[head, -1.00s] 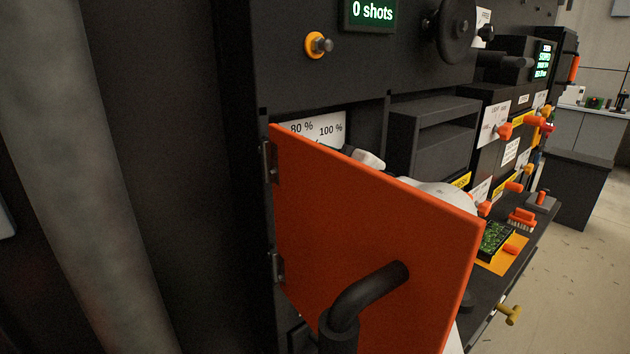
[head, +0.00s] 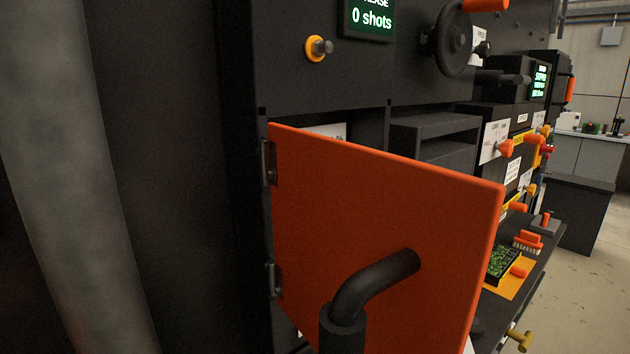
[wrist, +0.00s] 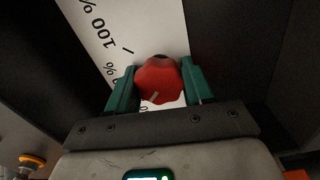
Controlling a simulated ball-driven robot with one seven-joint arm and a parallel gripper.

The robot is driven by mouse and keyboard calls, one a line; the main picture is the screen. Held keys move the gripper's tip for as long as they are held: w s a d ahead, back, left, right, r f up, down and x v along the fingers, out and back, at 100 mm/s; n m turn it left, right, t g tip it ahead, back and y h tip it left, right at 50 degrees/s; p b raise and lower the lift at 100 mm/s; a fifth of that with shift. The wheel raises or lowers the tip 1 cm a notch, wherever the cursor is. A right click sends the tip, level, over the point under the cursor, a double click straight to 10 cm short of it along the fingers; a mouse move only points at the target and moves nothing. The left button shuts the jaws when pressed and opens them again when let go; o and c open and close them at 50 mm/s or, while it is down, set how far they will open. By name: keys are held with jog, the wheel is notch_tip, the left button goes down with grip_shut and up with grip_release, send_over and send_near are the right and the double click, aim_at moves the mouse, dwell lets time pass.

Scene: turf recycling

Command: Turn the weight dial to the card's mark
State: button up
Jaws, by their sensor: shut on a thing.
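The weight dial is a red knob (wrist: 158,82) with a small pale pointer mark, seen in the wrist view. It sits against a white scale plate (wrist: 105,30) with printed percentages, of which "100 %" reads clearly. My gripper (wrist: 157,88) is shut on the red knob, one green finger on each side. In the head view the open orange door (head: 380,230) hides my gripper and the knob; only a sliver of the white plate (head: 326,131) shows above it. I cannot make out the card with the mark.
The orange door with its black handle (head: 375,285) stands open toward me, hinged at the left. A green-lit display (head: 371,18) reads "0 shots" above an orange-ringed button (head: 318,47). Dark panels flank the plate closely in the wrist view. A workbench with a green circuit board (head: 503,262) lies at right.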

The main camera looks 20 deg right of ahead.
jog(key=shift+a, duration=0.2)
jog(key=o, duration=1)
jog(key=shift+s+d, duration=0.1)
jog(key=shift+d, duration=0.05)
jog(key=shift+s+d, duration=0.1)
jog(key=shift+s, duration=0.2)
jog(key=b+v, duration=0.3)
jog(key=v, duration=0.7)
